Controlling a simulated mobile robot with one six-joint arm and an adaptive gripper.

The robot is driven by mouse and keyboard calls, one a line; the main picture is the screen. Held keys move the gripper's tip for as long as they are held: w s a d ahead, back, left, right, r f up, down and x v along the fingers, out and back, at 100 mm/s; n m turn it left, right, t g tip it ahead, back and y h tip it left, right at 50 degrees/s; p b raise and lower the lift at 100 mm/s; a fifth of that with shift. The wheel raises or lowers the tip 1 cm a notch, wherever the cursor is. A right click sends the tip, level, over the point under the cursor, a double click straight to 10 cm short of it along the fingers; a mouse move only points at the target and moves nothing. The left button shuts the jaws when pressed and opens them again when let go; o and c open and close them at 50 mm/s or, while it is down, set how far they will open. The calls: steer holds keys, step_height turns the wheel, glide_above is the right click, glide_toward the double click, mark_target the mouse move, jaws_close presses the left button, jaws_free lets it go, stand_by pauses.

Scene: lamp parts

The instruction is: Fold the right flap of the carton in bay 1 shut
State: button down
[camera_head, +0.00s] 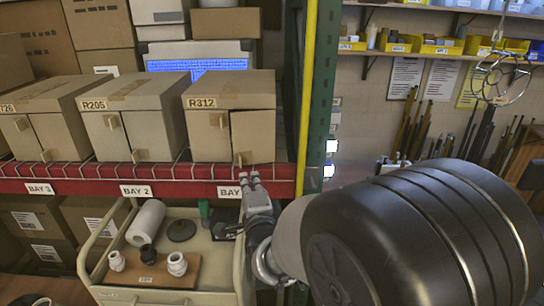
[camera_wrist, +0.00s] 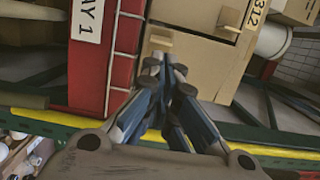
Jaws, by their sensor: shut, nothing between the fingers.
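The bay 1 carton (camera_head: 230,90), marked R312, stands on the shelf with its front toward me. Its right flap (camera_head: 255,132) sits nearly flush, with a thin dark gap along its top and inner edge. A small tab is low on its inner side. The left flap (camera_head: 206,137) looks closed. My gripper (camera_head: 250,174) is shut and empty, pointing up at the carton's front below the right flap. In the wrist view, turned sideways, my fingertips (camera_wrist: 163,62) are close to the right flap (camera_wrist: 200,62) and its tab; I cannot tell whether they touch.
The red shelf beam (camera_head: 70,184) with wire edging runs under the cartons; my gripper partly covers its bay 1 label. A yellow post (camera_head: 306,100) and green upright (camera_head: 322,110) stand right of the carton. A cart (camera_head: 170,298) with parts stands below. Carton R205 (camera_head: 125,95) stands left.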

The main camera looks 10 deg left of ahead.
steer(key=x, duration=0.6)
steer(key=b, duration=0.1)
steer(key=a+b, duration=0.1)
steer(key=b, duration=0.1)
steer(key=shift+w+a+f, duration=0.15)
steer(key=shift+w+f, duration=0.05)
steer(key=shift+w, duration=0.2)
steer(key=shift+w+a+r+b, duration=0.2)
steer(key=shift+w+a+b, duration=0.15)
steer(key=shift+b, duration=0.25)
